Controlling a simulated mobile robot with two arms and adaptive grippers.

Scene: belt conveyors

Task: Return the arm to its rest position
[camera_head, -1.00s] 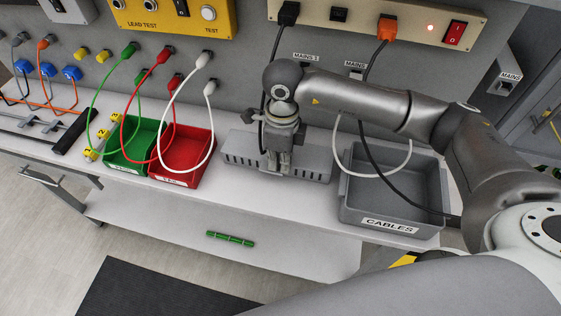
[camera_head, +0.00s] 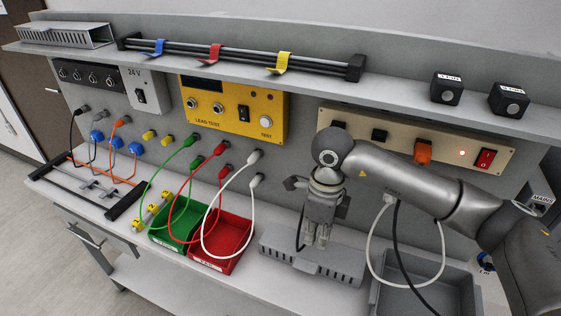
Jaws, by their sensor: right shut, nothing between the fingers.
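My right arm comes in from the right across the front of the bench. My right gripper (camera_head: 316,238) points down, its fingers shut and empty, over the grey slotted tray (camera_head: 345,268). From this angle I cannot tell whether the fingertips touch the tray. A black cable hangs just left of the gripper. My left gripper is not in view.
The red bin (camera_head: 244,252) and green bin (camera_head: 163,240) stand left of the slotted tray. A grey bin (camera_head: 462,295) with cables over it is below my forearm. The mains panel (camera_head: 400,120), with an orange plug (camera_head: 423,152), is behind the arm. A shelf (camera_head: 400,77) runs above.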

